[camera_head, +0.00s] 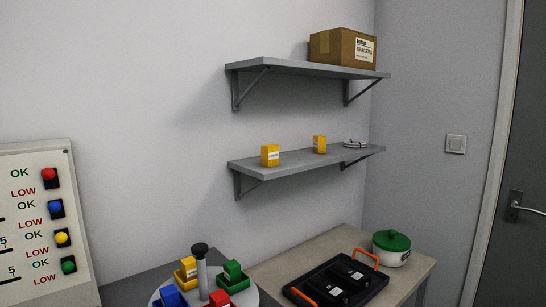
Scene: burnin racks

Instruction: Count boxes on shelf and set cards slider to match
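Two shelves hang on the wall. On the lower shelf (300,167) stand two small yellow boxes, one on the left (270,156) and one further right (319,145), apart from each other. On the upper shelf (290,66) is one large brown carton (342,48) with a white label. A white panel (20,240) at the left edge has rows marked OK and LOW with red (48,174), blue (55,206), yellow (62,238) and green (68,266) knobs. Its left part is cut off. Neither gripper is in view.
A white coiled item (355,143) lies at the lower shelf's right end. Below, a round carousel (243,299) carries coloured bins. A table (283,268) holds a black tray (318,274) with orange handles and a green-lidded pot (391,247). A dark door (522,170) is at right.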

